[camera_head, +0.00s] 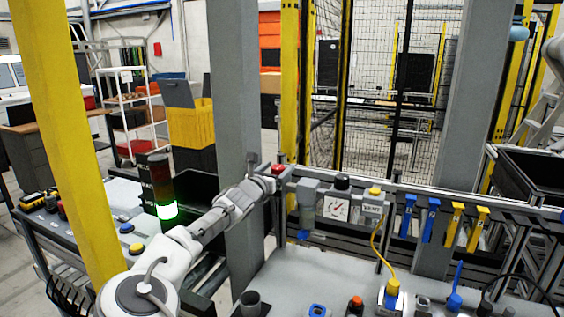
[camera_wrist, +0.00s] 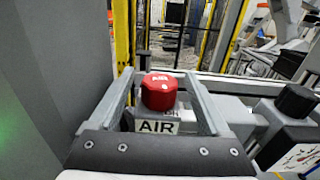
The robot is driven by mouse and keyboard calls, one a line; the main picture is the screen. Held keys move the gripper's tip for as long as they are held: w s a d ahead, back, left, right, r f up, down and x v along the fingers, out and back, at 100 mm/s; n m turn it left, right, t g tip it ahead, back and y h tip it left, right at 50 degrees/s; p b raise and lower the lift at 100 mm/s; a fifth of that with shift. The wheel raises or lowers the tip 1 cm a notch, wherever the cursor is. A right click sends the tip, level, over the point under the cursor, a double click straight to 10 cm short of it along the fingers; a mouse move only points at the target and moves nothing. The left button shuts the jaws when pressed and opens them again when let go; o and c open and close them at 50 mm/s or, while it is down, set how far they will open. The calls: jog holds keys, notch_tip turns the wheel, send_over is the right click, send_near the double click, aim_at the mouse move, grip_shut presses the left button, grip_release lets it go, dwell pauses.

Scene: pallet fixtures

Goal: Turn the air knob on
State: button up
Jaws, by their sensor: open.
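In the wrist view, my gripper (camera_wrist: 159,76) is open, with one finger on each side of the knob. A gap shows between the knob and each finger, so I see no contact. In the head view, the red knob (camera_head: 278,169) is at the left end of the rail fixtures, and my gripper (camera_head: 264,176) reaches it from the left. The fingertips are small and partly hidden there.
A gauge box (camera_head: 337,207) with a black knob (camera_head: 342,182) stands right of the air knob. A grey pillar (camera_head: 235,120) is close on the gripper's left. A lit green stack light (camera_head: 166,210) stands near my arm. Blue and yellow valve handles line the rail further right.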

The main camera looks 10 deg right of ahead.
aim_at(278, 165)
jog(key=shift+p+x, duration=0.45)
jog(key=shift+x, duration=1.3)
grip_shut()
jog(key=shift+f, duration=0.1)
jog(key=b, duration=0.3)
jog(key=shift+f, duration=0.25)
jog(key=n+y+b, duration=0.1)
jog(key=b, duration=0.5)
jog(key=shift+a+f+t, duration=0.1)
jog(key=shift+f+t, duration=0.05)
jog(key=shift+t, duration=0.25)
jog(key=y+b, duration=0.1)
jog(key=b, duration=0.3)
jog(key=n+t+y+b, duration=0.1)
jog(key=b, duration=0.4)
jog(key=n+y+b, duration=0.1)
jog(key=b, duration=0.3)
jog(key=shift+w+a+r+t+y, duration=0.15)
jog(key=shift+a+r+t+y, duration=0.15)
jog(key=shift+y, duration=0.1)
jog(key=n+y+b, duration=0.2)
jog(key=b, duration=0.3)
jog(key=shift+a, duration=0.1)
jog(key=shift+w+a+r+n+t+y+b, duration=0.15)
jog(key=shift+n+y+b, duration=0.1)
jog(key=shift+y+b, duration=0.3)
jog(key=shift+s+a+f+n+t+y+b, duration=0.15)
jog(key=shift+n+y+b, duration=0.1)
jog(key=shift+y+b, duration=0.25)
